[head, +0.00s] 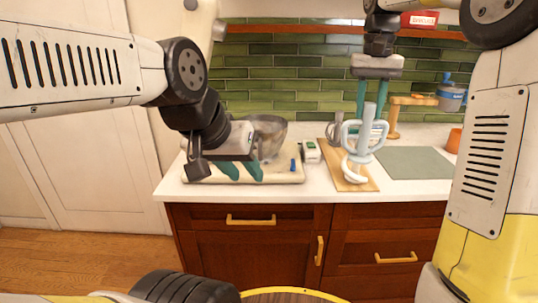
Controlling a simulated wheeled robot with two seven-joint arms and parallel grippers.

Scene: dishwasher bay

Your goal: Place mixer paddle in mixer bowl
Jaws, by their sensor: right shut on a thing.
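The mixer paddle (365,141) is pale blue with a looped frame. It hangs roughly upright from my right gripper (370,98), whose teal fingers are shut around its shaft. It appears in front of a wooden board; I cannot tell its exact height. A grey metal mixer bowl (271,132) stands on the left part of the counter, left of the paddle and apart from it. My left gripper (240,171) is in front of the bowl and hides part of it. Its teal fingers are spread, with nothing seen between them.
A cream board (284,177) lies under the bowl area. A small green-and-white box (311,152) stands beside it. A white curled piece (354,175) shows over the wooden board (330,154). A grey-green mat (414,163) lies clear at right.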

